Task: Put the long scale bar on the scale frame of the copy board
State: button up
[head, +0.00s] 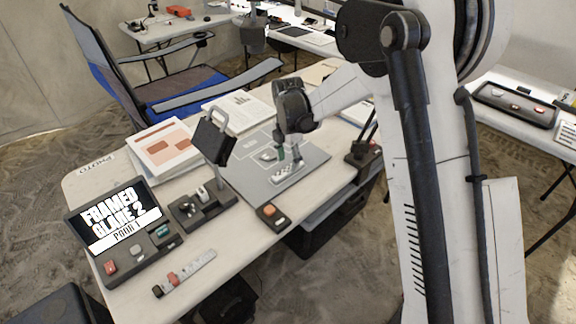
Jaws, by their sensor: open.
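The copy board (314,158) is a flat grey panel with pale outlines, lying on the white table. My gripper (290,160) points down over its right half and is open. A pale, slim piece with dark marks (287,174) lies on the board just below the fingers; I cannot tell whether it is the long scale bar or whether the fingers touch it. A small green piece (281,154) shows beside the fingers. A long light-grey bar (199,264) with a red piece on it lies at the table's front edge, apart from the board. The scale frame is not clearly distinguishable.
A dark lamp stand (213,140) rises left of the board. A small box with an orange button (270,214) sits at the board's front. A blue chair (180,82) is behind the table.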

aim_at(288, 169)
notch_tip(288, 169, up, 9)
jog(key=s+d+r+m+t, duration=0.2)
jog(key=s+d+r+m, duration=0.5)
jog(key=r, duration=0.2)
jog(key=s+d+r+m+t, duration=0.1)
jog(key=s+d+r+m, duration=0.2)
jog(key=s+d+m, duration=0.4)
jog(key=s+d+r+m+t, duration=0.2)
jog(key=s+r+m, duration=0.2)
jog(key=s, duration=0.4)
jog(key=s+d+f+m+t, duration=0.2)
jog(key=s+d+f+m, duration=0.1)
jog(key=s+m, duration=0.5)
jog(key=s+d, duration=0.1)
jog(key=s, duration=0.2)
jog(key=shift+f+m+p, duration=0.2)
jog(key=shift+m+p, duration=0.1)
jog(key=shift+p, duration=0.1)
